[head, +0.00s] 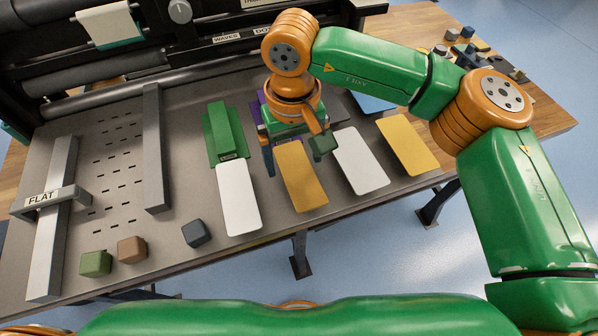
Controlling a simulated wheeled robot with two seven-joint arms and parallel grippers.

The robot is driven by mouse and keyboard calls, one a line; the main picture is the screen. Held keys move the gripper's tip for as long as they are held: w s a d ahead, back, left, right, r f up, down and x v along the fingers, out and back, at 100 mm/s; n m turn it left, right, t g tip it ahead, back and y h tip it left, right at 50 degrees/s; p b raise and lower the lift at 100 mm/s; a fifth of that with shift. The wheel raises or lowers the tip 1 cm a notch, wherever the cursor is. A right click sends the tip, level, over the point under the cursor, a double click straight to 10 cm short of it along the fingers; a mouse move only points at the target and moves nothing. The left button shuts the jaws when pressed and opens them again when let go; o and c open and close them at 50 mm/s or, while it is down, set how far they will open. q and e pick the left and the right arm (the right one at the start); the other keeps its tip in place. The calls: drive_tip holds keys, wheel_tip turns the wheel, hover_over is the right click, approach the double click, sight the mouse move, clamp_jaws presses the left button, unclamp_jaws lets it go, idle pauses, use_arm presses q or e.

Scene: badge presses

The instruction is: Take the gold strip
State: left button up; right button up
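A golden-tan flat strip (303,181) lies on the grey press table just below my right gripper in the head view. A second, yellower strip (408,146) lies farther right, past a white strip. I cannot tell for certain from colour alone which one is meant as gold. My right gripper (293,158) points down at the upper end of the golden-tan strip. One finger shows at its left side, well off the middle of the gripper, so it looks open. The other finger is not clear. I see nothing held. My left gripper is out of view.
White strips (239,200) (360,160) flank the golden-tan one. A green block (218,128) stands left of the gripper; purple and blue strips are partly hidden behind my arm. Small cubes (196,233) lie along the front edge. A rail marked FLAT (52,205) stands left.

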drive_tip(key=c, duration=1.1)
drive_tip(key=shift+c, duration=0.2)
